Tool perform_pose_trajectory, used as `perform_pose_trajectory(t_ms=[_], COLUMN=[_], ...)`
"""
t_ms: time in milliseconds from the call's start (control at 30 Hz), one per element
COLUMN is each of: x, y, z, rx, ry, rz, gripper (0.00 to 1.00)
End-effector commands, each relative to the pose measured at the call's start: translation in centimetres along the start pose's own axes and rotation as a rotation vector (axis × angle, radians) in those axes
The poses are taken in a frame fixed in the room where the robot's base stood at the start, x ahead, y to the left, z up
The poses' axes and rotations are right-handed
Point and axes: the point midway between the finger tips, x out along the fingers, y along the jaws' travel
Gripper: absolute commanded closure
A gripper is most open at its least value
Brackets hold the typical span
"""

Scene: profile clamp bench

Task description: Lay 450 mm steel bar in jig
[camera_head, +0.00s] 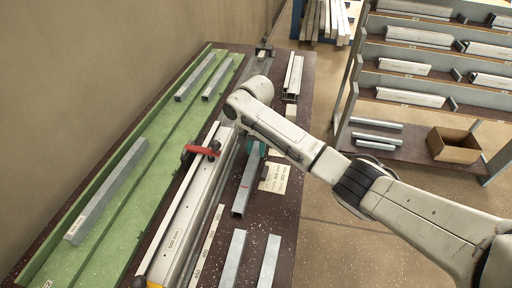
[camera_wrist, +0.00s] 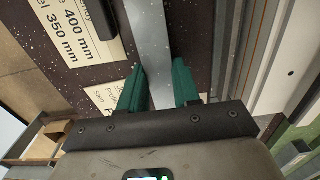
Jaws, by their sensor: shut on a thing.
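My gripper (camera_head: 256,148) is over the dark bench, its green fingers partly hidden by my arm in the head view. In the wrist view my gripper (camera_wrist: 158,82) is shut on a grey steel bar (camera_wrist: 150,35) between the two green fingers. The jig's pale edge seems to show in the wrist view (camera_wrist: 285,60).
A green tray (camera_head: 120,215) on the left holds several grey bars. Two loose bars (camera_head: 268,262) lie at the front right of the bench. A paper label (camera_head: 274,178) lies beside the held bar. A rack with profiles and a cardboard box (camera_head: 453,145) stands at right.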

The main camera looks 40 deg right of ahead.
Motion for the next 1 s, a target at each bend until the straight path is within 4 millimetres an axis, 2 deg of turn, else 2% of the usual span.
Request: perform_pose_trajectory(t_ms=[200, 233, 467, 800, 867, 1000], x=[0.2, 0.2, 0.2, -0.2, -0.8, -3.1], y=[0.0, 0.0, 0.0, 0.0, -0.1, -0.1], z=[0.0, 0.0, 0.0, 0.0, 0.0, 0.0], rx=[0.000, 0.000, 0.000, 0.000, -0.001, -0.002], ry=[0.001, 0.000, 0.000, 0.001, 0.001, 0.002], rz=[-0.001, 0.000, 0.000, -0.001, -0.001, -0.002], gripper=[1.00, 0.66, 0.44, 0.43, 0.43, 0.43])
